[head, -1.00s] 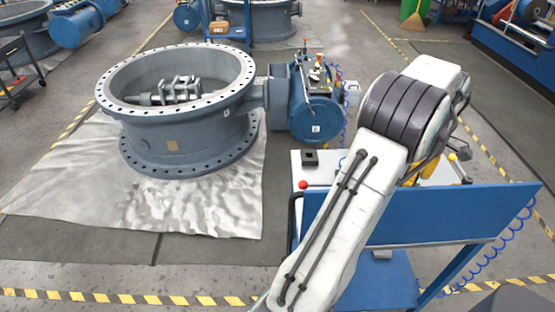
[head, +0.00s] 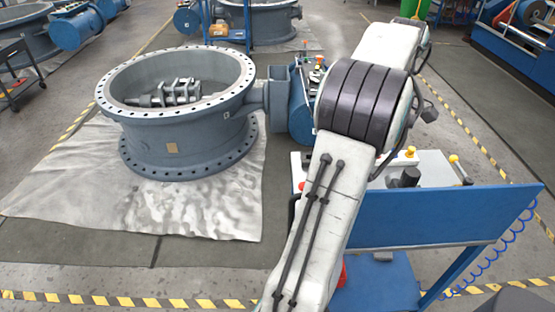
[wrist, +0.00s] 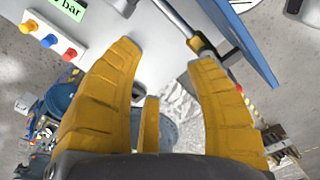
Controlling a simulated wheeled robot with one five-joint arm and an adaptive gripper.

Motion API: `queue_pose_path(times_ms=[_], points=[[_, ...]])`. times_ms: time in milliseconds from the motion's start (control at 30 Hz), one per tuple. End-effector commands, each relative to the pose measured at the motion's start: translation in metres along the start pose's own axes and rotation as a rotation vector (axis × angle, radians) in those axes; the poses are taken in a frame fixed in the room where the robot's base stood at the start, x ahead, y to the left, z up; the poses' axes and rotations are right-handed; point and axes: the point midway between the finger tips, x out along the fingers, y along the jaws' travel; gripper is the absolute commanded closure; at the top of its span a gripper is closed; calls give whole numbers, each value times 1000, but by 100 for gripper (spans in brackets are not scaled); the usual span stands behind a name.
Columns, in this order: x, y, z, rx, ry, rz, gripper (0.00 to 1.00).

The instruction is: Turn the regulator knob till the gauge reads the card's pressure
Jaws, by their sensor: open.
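My gripper (wrist: 165,55) is open and empty in the wrist view, its yellow fingers spread apart over the pale bench top. In the head view my arm hides it. A green card (wrist: 70,8) ending in "bar" is cut off at the top left of the wrist view, so its number is not seen. A black knob-like part (head: 407,177) stands on the trolley top in the head view; I cannot tell if it is the regulator knob. I cannot make out a gauge in either view.
The trolley's blue panel (head: 440,215) stands at the right. Yellow, blue and red buttons (wrist: 48,40) sit near the card. A pipe with a yellow fitting (wrist: 200,43) lies close to the right finger. A large grey-blue valve (head: 185,125) stands at the left on sheeting.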

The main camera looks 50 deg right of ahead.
Motion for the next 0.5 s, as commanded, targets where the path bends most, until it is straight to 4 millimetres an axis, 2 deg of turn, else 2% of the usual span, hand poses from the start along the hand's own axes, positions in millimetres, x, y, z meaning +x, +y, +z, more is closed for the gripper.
queue_pose_path(times_ms=[100,500], points=[[0,-8,-21,1,2,10,50],[0,-42,-82,18,17,38,50]])
